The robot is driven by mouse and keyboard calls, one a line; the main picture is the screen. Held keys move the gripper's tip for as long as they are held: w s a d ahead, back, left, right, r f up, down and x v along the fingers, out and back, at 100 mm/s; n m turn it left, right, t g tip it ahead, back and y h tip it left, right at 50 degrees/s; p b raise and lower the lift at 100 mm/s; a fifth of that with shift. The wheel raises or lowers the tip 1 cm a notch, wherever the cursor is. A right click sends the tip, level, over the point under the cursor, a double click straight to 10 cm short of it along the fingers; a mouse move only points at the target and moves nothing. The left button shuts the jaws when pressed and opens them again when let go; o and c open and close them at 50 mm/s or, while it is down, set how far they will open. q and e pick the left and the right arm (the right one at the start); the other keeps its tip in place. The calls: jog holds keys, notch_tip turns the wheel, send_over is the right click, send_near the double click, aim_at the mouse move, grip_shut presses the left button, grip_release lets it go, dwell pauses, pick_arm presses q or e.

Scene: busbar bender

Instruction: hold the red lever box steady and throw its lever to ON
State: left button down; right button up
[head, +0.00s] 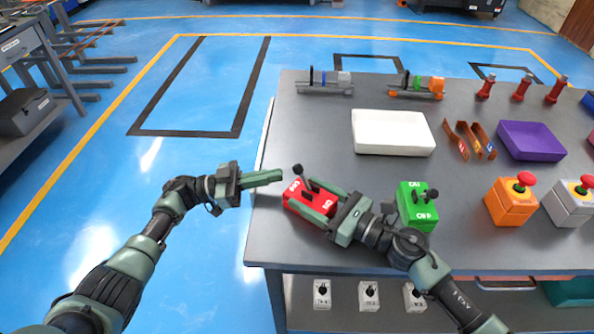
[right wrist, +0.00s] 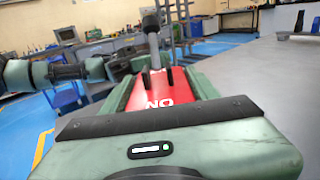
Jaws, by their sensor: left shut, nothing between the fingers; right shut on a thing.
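The red lever box (head: 296,204) sits near the table's left edge in the head view. Its dark lever (head: 304,178) leans toward the left end, away from the ON label. In the right wrist view the box (right wrist: 155,88) lies between the fingers, with ON nearest the palm and the lever (right wrist: 152,35) rising beyond it. My right gripper (head: 303,195) is shut on the box, one finger along each long side. My left gripper (head: 279,176) is shut and empty, left of the box, its fingertips pointing toward the lever but apart from it.
A green lever box (head: 418,222) stands right of my right wrist, with orange (head: 510,208) and grey (head: 570,210) button boxes further right. A white tray (head: 393,145) and a purple tray (head: 530,152) lie behind. The table (head: 310,125) is bare behind the red box.

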aim_at(295, 171)
pick_arm(q)
jog(key=shift+s+d+r, duration=0.5)
jog(key=shift+d+r, duration=0.2)
jog(key=shift+s+d+r, duration=0.5)
jog(key=shift+d+r, duration=0.15)
jog(key=shift+d, duration=0.05)
jog(key=shift+d+r, duration=0.1)
dwell(1.1)
jog(key=shift+s+d+r, duration=0.15)
jog(key=shift+r, duration=0.05)
jog(key=shift+s+d+r, duration=0.55)
jog(key=shift+d+r, duration=0.3)
jog(key=shift+r, duration=0.05)
dwell(1.6)
jog(key=shift+s+d+r, duration=0.4)
jog(key=shift+d+r, duration=0.05)
jog(key=shift+d, duration=0.1)
dwell(0.8)
jog(key=shift+w+f, duration=0.1)
jog(key=shift+w+a+f, duration=0.55)
jog(key=shift+a+f, duration=0.25)
jog(key=shift+a, duration=0.05)
jog(key=shift+w+a+f, duration=0.5)
jog(key=shift+a+f, duration=0.25)
jog(key=shift+a, duration=0.05)
